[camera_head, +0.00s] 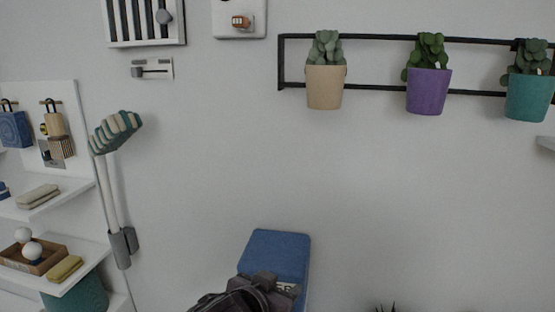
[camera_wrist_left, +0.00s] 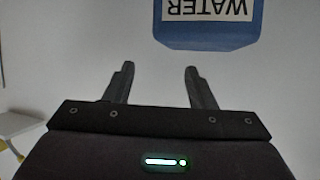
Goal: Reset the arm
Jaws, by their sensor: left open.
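My left gripper (camera_wrist_left: 158,84) is open and empty in the left wrist view, its two dark fingers apart. In the head view my left gripper (camera_head: 272,283) shows at the bottom, in front of a blue panel (camera_head: 277,250). The same blue panel, with a white label reading "WATER", shows upside down in the left wrist view (camera_wrist_left: 208,36), beyond the fingertips. I cannot tell the exact gap between gripper and panel in the head view. My right gripper is not in view.
Three potted plants in beige (camera_head: 325,88), purple (camera_head: 428,92) and teal (camera_head: 529,97) pots hang on a black wall rail. The wall between is bare.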

